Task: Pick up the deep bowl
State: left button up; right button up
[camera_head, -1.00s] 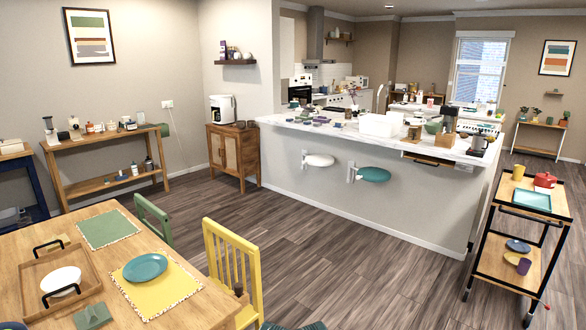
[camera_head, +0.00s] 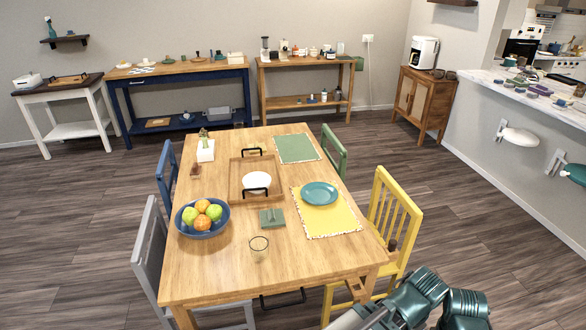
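I cannot tell for sure which thing is the deep bowl. A blue bowl (camera_head: 205,232) holding several green and orange fruits stands on the near left of the wooden dining table. A white bowl or dish (camera_head: 257,182) sits in a wooden tray with black handles (camera_head: 237,194) in the middle of the table. Teal and white parts of my own arm show at the bottom right, beside the table, touching neither bowl. No fingertips of either gripper can be made out.
The dining table (camera_head: 185,285) also bears a teal plate (camera_head: 319,193), a glass (camera_head: 259,246) and placemats. A yellow chair (camera_head: 393,210), a grey chair (camera_head: 150,250) and others surround it. The cane cabinet (camera_head: 425,97) stands at the back right. Floor is open right of the table.

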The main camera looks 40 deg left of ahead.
aim_at(254, 179)
jog(key=u, duration=1.55)
jog(key=i+j, duration=0.15)
jog(key=j, duration=0.25)
jog(key=i+j, duration=0.15)
jog(key=j, duration=0.25)
jog(key=i+j, duration=0.15)
jog(key=j, duration=0.25)
jog(key=i+j+z, duration=0.15)
jog(key=j, duration=0.2)
jog(key=i+j+z, duration=0.1)
jog(key=j, duration=0.25)
jog(key=z, duration=1.3)
